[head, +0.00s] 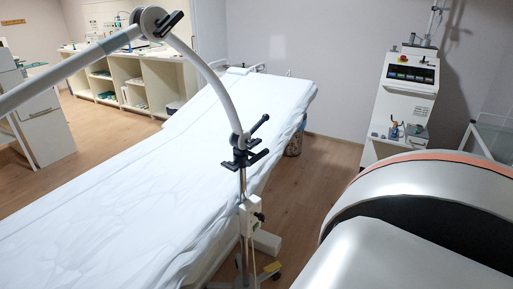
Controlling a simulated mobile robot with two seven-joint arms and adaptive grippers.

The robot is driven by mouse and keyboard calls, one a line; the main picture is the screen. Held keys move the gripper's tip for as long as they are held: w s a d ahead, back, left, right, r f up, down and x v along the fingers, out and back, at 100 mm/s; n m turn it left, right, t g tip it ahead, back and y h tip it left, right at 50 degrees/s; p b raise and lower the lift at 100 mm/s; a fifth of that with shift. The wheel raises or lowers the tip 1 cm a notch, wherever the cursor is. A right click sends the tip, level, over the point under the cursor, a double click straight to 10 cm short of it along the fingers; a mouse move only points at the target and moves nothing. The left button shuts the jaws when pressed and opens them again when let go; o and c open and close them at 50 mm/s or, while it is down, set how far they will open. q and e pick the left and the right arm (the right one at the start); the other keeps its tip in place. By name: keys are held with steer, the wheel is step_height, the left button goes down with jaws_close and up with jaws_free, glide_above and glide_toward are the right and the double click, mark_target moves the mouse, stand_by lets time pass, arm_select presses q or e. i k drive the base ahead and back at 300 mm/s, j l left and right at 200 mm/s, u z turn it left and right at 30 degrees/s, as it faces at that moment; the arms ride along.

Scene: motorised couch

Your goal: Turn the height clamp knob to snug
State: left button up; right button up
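A thin chrome pole (243,184) stands beside the couch, left of the picture's middle. A black clamp (243,160) with handles to both sides sits on its upper part, and a black lever (260,124) sticks out just above. Lower on the pole is a white box (248,222) with a small dark knob (260,216) on its right side. I cannot tell for sure which of these is the height clamp knob, nor how tight any is. A curved white tube (209,74) rises from the clamp to a joint at the upper left. Neither of my grippers is in view.
The couch (120,195) under a white sheet fills the left and middle. A large silver rounded body (420,185) with an orange band fills the lower right. A white console (408,85) stands behind it. Bare wooden floor (318,185) lies between couch and silver body.

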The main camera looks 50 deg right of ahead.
mark_target(232, 166)
steer(key=z, duration=1.35)
steer(key=k+j+z, duration=0.15)
steer(key=z, duration=0.2)
